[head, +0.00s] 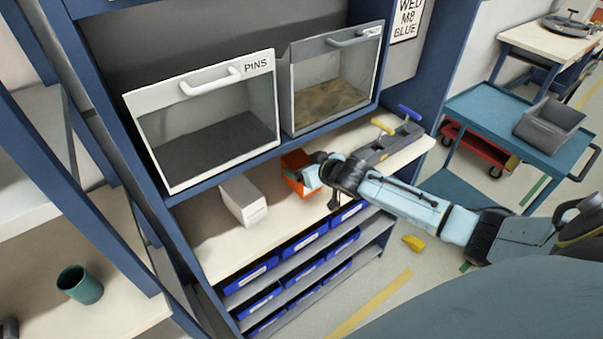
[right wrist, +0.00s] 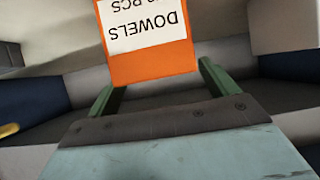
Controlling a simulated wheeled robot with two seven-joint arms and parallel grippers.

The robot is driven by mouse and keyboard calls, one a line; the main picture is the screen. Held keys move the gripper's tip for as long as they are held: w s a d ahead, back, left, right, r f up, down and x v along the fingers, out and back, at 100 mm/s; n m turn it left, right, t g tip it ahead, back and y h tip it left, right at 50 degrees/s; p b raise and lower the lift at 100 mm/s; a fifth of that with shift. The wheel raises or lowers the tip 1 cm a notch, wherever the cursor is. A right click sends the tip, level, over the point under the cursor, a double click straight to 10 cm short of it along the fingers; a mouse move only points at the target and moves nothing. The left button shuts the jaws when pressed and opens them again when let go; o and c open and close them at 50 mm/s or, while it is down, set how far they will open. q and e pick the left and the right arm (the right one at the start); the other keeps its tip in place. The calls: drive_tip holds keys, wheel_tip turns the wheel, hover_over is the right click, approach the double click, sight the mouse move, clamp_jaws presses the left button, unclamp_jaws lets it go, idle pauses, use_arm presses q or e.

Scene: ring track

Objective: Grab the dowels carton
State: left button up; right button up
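The dowels carton is an orange box (head: 293,186) with a white label. It stands on the cream worktop under the bins. In the right wrist view the carton (right wrist: 150,68) shows its label, upside down, reading DOWELS. My right gripper (head: 312,176) is at the carton and hides part of it in the head view. In the right wrist view its two green fingers (right wrist: 157,80) are spread apart, with the carton's near edge between or just beyond their tips. I cannot tell whether they touch it. My left gripper is not in view.
A plain white carton (head: 243,201) stands left on the worktop (head: 215,248). Above are a PINS bin (head: 213,135) and a grey-framed bin (head: 335,85). A grey fixture with yellow and blue handles (head: 390,140) stands right. Blue drawers (head: 305,243) are below.

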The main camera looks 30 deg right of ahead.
drive_tip(key=c, duration=1.2)
drive_tip(key=shift+c, duration=0.8)
drive_tip(key=shift+r, duration=0.1)
